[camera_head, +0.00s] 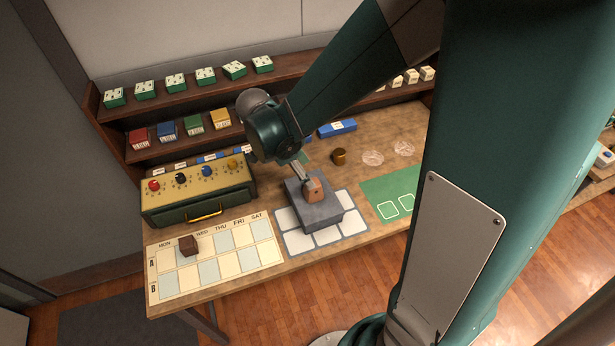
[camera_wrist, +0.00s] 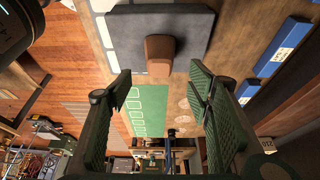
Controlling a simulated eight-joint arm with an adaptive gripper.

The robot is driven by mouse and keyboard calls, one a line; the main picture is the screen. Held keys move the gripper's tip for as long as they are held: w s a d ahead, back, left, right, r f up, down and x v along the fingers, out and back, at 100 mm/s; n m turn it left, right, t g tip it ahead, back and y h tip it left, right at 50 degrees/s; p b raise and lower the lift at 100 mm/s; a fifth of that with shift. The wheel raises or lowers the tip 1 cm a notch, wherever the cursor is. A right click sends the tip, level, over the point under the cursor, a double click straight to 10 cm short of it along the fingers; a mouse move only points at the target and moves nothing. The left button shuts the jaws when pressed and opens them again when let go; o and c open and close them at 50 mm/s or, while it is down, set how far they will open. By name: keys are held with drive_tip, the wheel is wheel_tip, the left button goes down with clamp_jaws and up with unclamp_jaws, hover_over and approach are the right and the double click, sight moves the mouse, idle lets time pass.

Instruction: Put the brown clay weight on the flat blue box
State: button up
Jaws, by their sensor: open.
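An orange-brown clay block (camera_head: 314,190) rests on top of a flat slate-blue box (camera_head: 322,214). In the wrist view the block (camera_wrist: 160,48) shows near the edge of the slab (camera_wrist: 120,30). My gripper (camera_head: 302,176) is at the block's upper left in the head view. In the wrist view its two fingers (camera_wrist: 160,80) are spread wide, with the block in line with the gap and clear space on both sides. I cannot tell how far the tips are from it. A darker brown cube (camera_head: 188,246) sits on the calendar board.
The calendar board (camera_head: 235,258) lies at the front left. A green box with knobs (camera_head: 196,190) stands behind it. Blue boxes (camera_head: 337,128), a brass cup (camera_head: 339,156) and a green mat (camera_head: 392,192) are to the right. Shelves (camera_head: 185,100) line the back.

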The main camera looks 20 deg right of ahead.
drive_tip(key=shift+v, duration=1.65)
drive_tip(key=s+d+r+n+t+y, duration=0.1)
drive_tip(key=s+r+n+t+y, duration=0.3)
drive_tip(key=s+r+n, duration=0.9)
drive_tip(key=shift+s+d+r+n+t, duration=0.35)
drive_tip(key=shift+r+n+t, duration=0.65)
drive_tip(key=shift+n+t, duration=1.05)
drive_tip(key=shift+n+g, duration=0.45)
drive_tip(key=shift+f, duration=0.15)
wheel_tip(320, 180, down, 9)
drive_tip(key=b, duration=0.8)
drive_tip(key=shift+r+b, duration=0.2)
drive_tip(key=shift+b, duration=0.2)
